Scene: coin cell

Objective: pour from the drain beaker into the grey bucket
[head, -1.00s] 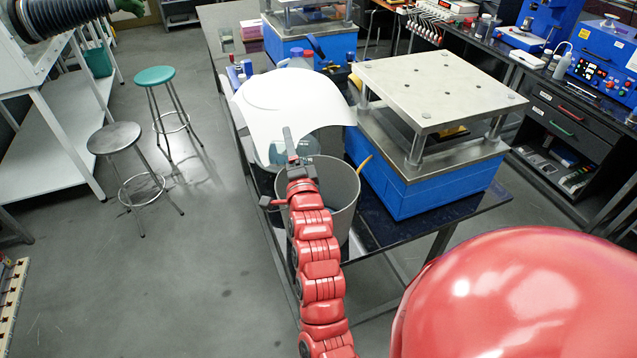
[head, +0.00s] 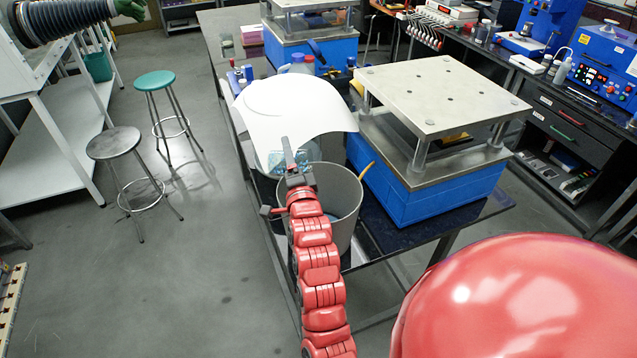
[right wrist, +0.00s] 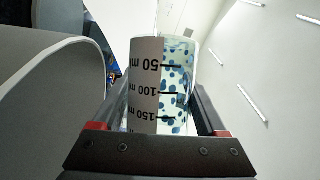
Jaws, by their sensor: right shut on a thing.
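The drain beaker (right wrist: 175,85) is clear, with black volume marks, a pale strip and blue spots. My right gripper (right wrist: 160,125) is shut on it, one dark finger on each side. Its scale reads upside down in the right wrist view. The bucket's wall also shows in the right wrist view (right wrist: 60,95). My left gripper is out of view.
A blue-based press (head: 425,185) stands right of the bucket. Two stools (head: 113,143) stand on the floor at left.

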